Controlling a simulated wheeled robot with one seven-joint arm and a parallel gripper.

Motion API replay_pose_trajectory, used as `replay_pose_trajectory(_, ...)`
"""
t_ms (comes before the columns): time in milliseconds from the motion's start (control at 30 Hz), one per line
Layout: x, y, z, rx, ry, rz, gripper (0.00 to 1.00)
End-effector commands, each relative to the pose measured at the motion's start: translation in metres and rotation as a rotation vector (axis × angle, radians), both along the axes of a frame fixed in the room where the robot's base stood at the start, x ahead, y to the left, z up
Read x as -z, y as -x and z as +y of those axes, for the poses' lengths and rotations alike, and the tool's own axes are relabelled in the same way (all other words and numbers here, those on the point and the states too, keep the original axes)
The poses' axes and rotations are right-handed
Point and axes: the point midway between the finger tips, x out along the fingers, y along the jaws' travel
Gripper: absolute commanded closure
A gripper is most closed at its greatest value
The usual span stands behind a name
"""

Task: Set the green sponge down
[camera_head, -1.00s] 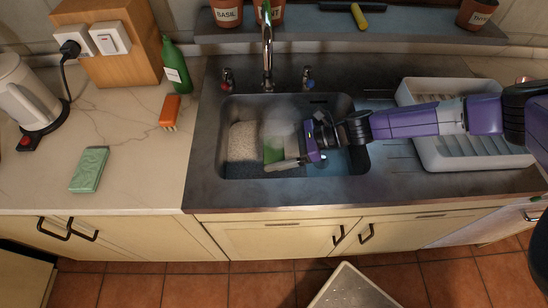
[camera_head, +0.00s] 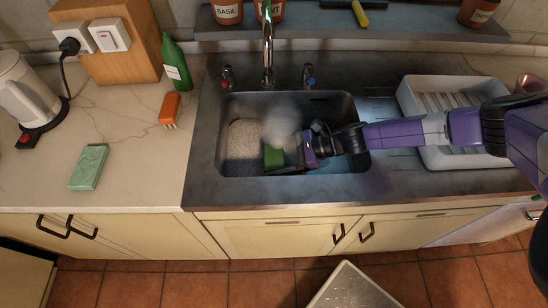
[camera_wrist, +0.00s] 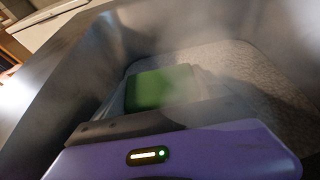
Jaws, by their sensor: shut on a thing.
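The green sponge (camera_head: 274,157) is in the sink, at the tip of my gripper (camera_head: 287,162), which reaches in from the right. In the wrist view the green sponge (camera_wrist: 160,87) shows as a dark green block just beyond the dark edge of my gripper. My gripper is shut on it. The lower side of the sponge is hidden, so I cannot tell whether it touches the sink floor. The metal sink (camera_head: 228,165) surrounds both.
Whitish steam hangs over the sink, beside a pale speckled patch (camera_head: 243,138). A pale green block (camera_head: 88,167), an orange brush (camera_head: 170,108) and a green bottle (camera_head: 176,65) are on the left counter. A white dish rack (camera_head: 433,155) stands right of the sink. Open counter lies front left.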

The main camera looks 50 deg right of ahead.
Motion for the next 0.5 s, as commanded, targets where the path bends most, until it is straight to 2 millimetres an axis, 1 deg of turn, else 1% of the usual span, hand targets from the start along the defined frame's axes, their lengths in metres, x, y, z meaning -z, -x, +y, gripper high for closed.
replay_pose_trajectory(200, 0.0067, -0.0002, -0.0003, 0.001, 0.001, -0.001, 0.52)
replay_pose_trajectory(333, 0.0060, -0.0001, -0.0003, 0.001, 0.001, -0.001, 0.52)
replay_pose_trajectory(367, 0.0060, -0.0001, -0.0003, 0.001, 0.001, -0.001, 0.11)
replay_pose_trajectory(400, 0.0060, -0.0001, -0.0003, 0.001, 0.001, -0.001, 0.03)
replay_pose_trajectory(433, 0.0060, -0.0001, -0.0003, 0.001, 0.001, -0.001, 0.00)
replay_pose_trajectory(500, 0.0060, 0.0000, -0.0002, 0.001, 0.001, -0.001, 0.00)
